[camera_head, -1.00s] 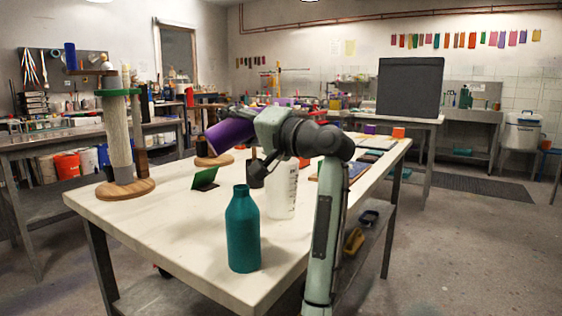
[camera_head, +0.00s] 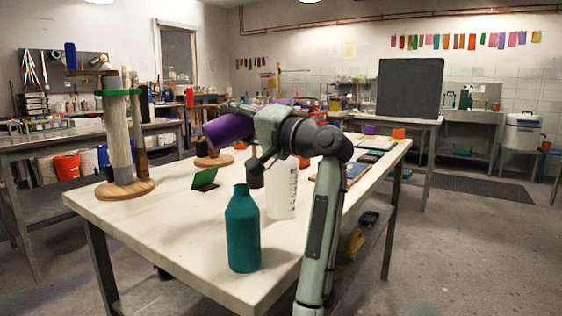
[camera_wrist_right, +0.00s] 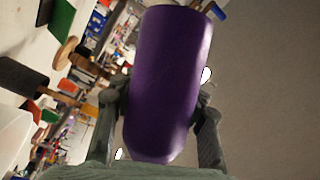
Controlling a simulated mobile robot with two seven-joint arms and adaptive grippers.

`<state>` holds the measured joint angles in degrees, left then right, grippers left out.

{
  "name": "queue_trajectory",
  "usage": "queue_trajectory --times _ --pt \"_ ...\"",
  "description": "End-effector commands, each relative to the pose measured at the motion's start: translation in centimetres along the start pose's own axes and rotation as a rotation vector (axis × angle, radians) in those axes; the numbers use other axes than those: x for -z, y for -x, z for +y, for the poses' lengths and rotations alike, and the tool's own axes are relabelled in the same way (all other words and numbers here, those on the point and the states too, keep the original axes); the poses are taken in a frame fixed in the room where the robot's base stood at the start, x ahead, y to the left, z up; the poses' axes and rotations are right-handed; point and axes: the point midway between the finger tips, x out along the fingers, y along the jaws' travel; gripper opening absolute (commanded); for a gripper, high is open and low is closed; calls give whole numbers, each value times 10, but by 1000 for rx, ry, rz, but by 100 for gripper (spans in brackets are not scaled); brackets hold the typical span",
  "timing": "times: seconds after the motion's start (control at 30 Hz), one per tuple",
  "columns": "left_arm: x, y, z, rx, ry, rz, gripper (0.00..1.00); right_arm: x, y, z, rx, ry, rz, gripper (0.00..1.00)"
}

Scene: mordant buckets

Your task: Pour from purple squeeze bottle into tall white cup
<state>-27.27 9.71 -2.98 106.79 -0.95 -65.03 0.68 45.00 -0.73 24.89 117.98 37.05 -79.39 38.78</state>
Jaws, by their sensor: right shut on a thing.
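The purple squeeze bottle (camera_head: 228,128) is tilted well over, close to lying on its side, above the table. My right gripper (camera_head: 256,124) is shut on it. In the right wrist view the bottle (camera_wrist_right: 170,75) fills the middle, with one finger on each side. The tall white cup (camera_head: 282,192) stands upright on the table, below and to the right of the bottle. My wrist partly covers its top. A pale edge at the lower left of the wrist view looks like the cup (camera_wrist_right: 14,132). I see no stream. My left gripper is not in view.
A teal bottle (camera_head: 243,232) stands in front of the cup, near the table's front edge. A small green card stand (camera_head: 204,180) is left of the cup. A tall post on a round wooden base (camera_head: 125,190) stands at the table's left. The table's front left is clear.

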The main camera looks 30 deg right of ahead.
Motion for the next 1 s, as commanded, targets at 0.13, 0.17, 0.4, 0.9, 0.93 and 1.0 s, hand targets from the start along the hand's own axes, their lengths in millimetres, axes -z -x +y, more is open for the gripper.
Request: queue_trajectory --times 0.13,0.17,0.4,0.9,0.93,1.0 --pt "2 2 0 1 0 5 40 0 0 -2 6 -11 4 0" --pt "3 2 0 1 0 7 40 0 0 -2 7 -13 5 0" --pt "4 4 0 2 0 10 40 1 0 -3 14 -31 10 0" --pt "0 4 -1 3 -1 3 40 3 1 -2 29 -67 20 0" --pt "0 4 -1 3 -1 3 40 3 1 -2 29 -69 21 0" --pt "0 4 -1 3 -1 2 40 3 1 -2 31 -74 22 0"
